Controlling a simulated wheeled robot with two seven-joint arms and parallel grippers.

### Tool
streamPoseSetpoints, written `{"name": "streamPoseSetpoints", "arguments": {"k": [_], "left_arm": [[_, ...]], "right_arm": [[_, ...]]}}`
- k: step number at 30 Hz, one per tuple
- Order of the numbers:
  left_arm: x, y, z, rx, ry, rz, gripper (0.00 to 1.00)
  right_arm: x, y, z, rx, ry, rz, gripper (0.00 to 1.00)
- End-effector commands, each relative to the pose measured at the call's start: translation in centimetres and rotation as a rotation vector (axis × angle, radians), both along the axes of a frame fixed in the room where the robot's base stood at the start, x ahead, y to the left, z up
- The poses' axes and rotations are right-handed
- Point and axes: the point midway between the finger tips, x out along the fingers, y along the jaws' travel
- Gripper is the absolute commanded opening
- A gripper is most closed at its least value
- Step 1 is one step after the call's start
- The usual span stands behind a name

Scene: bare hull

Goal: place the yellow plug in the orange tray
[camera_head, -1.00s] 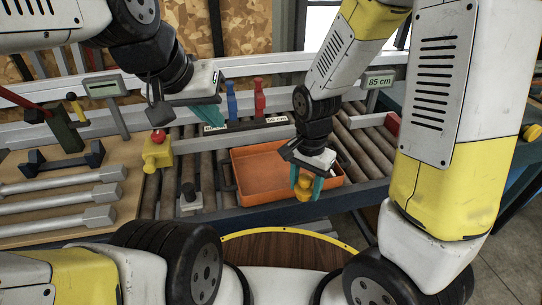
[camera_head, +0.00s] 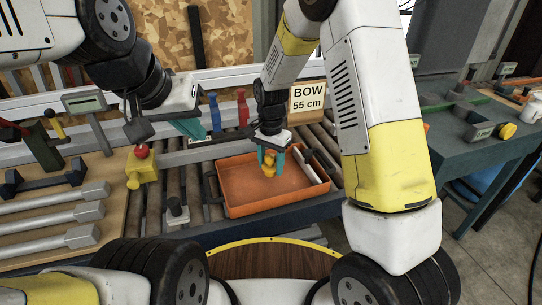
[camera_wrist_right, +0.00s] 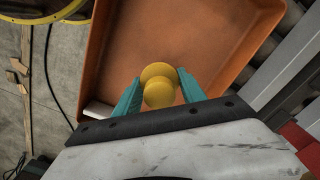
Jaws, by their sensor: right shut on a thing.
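The yellow plug (camera_head: 269,165) is held between the teal fingers of my right gripper (camera_head: 271,160), over the right part of the orange tray (camera_head: 245,204). In the right wrist view the plug (camera_wrist_right: 158,85) sits between the fingertips, with the tray floor (camera_wrist_right: 185,30) behind it. I cannot tell whether the plug touches the floor. The tray lies on the roller conveyor. My left gripper (camera_head: 188,128) is above the conveyor at the left, away from the tray; its finger gap is not clear.
A yellow block with a red knob (camera_head: 142,168) and a grey knobbed piece (camera_head: 177,211) stand left of the tray. Blue (camera_head: 214,112) and red (camera_head: 242,108) bottle-like things stand behind. A "BOW 55 cm" sign (camera_head: 307,98) is at the back right.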

Motion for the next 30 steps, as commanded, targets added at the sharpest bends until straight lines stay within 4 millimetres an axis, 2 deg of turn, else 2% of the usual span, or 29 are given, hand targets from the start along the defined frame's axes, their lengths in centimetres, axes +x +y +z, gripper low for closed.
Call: {"name": "streamPoseSetpoints", "arguments": {"k": [1, 4, 15, 16, 19, 30], "left_arm": [[0.0, 0.0, 0.0, 0.0, 0.0, 0.0, 0.0], [0.0, 0.0, 0.0, 0.0, 0.0, 0.0, 0.0], [0.0, 0.0, 0.0, 0.0, 0.0, 0.0, 0.0], [0.0, 0.0, 0.0, 0.0, 0.0, 0.0, 0.0], [0.0, 0.0, 0.0, 0.0, 0.0, 0.0, 0.0], [0.0, 0.0, 0.0, 0.0, 0.0, 0.0, 0.0]], "right_arm": [[-0.2, -0.1, -1.1, -0.002, 0.005, 0.0, 0.07], [-0.1, 0.0, -2.3, -0.001, 0.003, -0.001, 0.07], [-0.1, 0.0, -2.8, 0.0, 0.001, 0.0, 0.07], [-0.1, 0.0, -2.8, -0.001, 0.001, 0.0, 0.52], [-0.1, 0.0, -2.7, 0.0, 0.0, 0.0, 0.7], [-0.1, 0.0, -2.3, 0.001, -0.001, 0.0, 0.7]]}}
